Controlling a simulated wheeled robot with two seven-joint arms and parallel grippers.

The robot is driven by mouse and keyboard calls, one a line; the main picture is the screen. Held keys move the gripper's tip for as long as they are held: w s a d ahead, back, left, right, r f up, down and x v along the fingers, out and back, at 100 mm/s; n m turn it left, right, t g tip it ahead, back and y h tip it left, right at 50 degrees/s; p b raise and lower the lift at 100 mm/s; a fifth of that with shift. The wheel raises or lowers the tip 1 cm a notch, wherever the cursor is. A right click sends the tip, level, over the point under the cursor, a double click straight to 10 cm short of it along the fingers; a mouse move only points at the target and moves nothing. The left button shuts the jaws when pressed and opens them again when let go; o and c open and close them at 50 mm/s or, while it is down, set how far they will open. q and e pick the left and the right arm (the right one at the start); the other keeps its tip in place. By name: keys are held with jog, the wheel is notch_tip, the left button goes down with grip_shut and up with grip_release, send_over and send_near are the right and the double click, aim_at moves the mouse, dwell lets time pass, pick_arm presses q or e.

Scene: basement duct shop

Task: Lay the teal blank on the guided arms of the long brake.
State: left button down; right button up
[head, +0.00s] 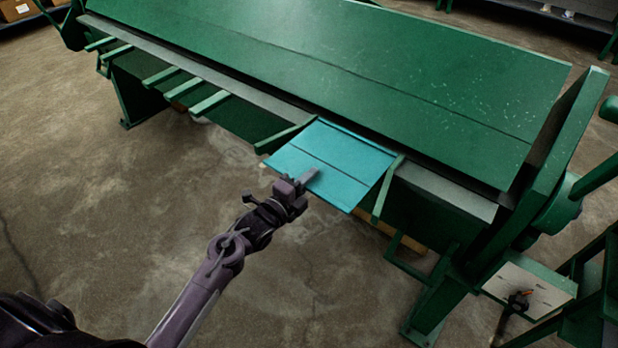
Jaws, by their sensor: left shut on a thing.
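The teal blank (340,158) is a flat sheet with a dark line across it. It lies level at the front of the green long brake (380,65), its far edge against the brake's front. Two guided arms, the left one (286,138) and the right one (387,190), flank it. I cannot tell whether its underside touches them. My left gripper (310,178) is shut on the near edge of the blank. My right gripper is not in view.
Several other green arms (185,88) stick out from the brake's front to the left. A small pale shelf with a dark tool (518,300) stands at the lower right. Cardboard boxes (15,10) sit at the far upper left. The concrete floor in front is clear.

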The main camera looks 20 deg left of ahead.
pick_arm(q)
jog(key=shift+s+f+b, duration=0.15)
jog(key=shift+f+b, duration=0.35)
jog(key=shift+f, duration=0.15)
jog(key=c, duration=1.5)
grip_release()
jog(key=shift+f, duration=0.2)
jog(key=shift+r, duration=0.25)
